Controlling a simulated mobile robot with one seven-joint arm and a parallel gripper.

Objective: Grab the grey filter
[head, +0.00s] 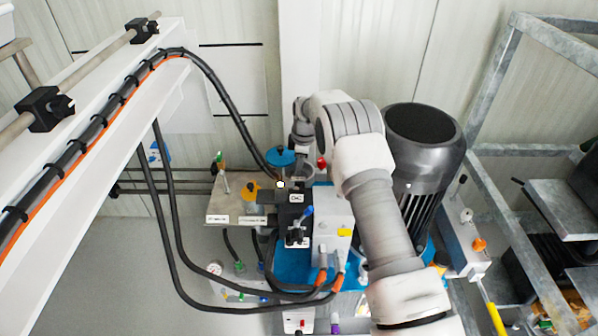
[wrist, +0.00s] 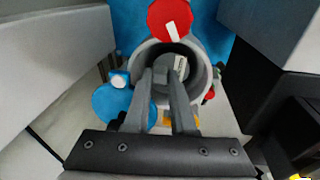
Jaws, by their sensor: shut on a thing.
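The filter's lower part is hidden by the fingers and the housing wall. In the head view my gripper (head: 303,160) is small, behind the pump blocks at the housing (head: 301,182); the filter cannot be made out there.
A red disc (wrist: 170,18) and a blue round part (wrist: 118,106) lie close beside the housing. A large dark motor (head: 420,140) stands right of my arm. Black hoses (head: 170,230) hang at the left. A metal frame (head: 490,90) stands at the right.

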